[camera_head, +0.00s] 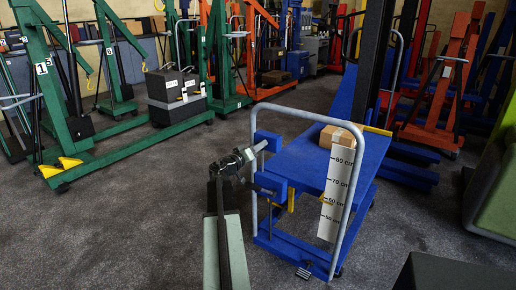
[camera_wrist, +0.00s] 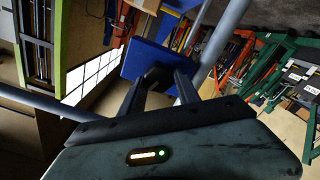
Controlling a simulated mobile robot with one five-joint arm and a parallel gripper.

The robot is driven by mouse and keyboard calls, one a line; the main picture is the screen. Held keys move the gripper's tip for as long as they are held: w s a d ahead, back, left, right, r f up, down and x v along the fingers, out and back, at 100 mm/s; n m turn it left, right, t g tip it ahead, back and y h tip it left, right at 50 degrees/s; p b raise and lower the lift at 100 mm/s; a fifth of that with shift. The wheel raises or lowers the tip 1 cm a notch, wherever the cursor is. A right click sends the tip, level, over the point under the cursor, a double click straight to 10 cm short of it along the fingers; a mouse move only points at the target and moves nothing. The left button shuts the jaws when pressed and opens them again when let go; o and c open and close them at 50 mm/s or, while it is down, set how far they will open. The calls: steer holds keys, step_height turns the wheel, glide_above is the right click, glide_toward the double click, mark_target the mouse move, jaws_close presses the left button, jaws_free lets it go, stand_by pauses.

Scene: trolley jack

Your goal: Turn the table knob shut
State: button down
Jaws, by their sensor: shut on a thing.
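The blue lift table (camera_head: 300,158) stands right of centre in the head view, with a grey tubular push handle (camera_head: 345,205) around its near side. My gripper (camera_head: 256,150) is at the left post of this handle, beside the blue block on the table's frame. In the wrist view my gripper (camera_wrist: 160,80) has its dark fingers close around a small dark piece, which I take to be the table knob (camera_wrist: 157,74). The fingers hide most of it.
A cardboard box (camera_head: 338,137) sits on the table top, above a white height scale (camera_head: 335,200) marked in centimetres. Green lifts (camera_head: 130,140) stand at left, orange and blue ones behind. A green-yellow object (camera_head: 497,185) is at the right edge. Grey floor at left front is clear.

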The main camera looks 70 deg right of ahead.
steer(key=shift+w+n, duration=0.1)
steer(key=shift+n, duration=0.2)
steer(key=c, duration=0.9)
jaws_free()
steer(key=v, duration=0.7)
steer(key=shift+w+a, duration=0.1)
steer(key=shift+a, duration=0.25)
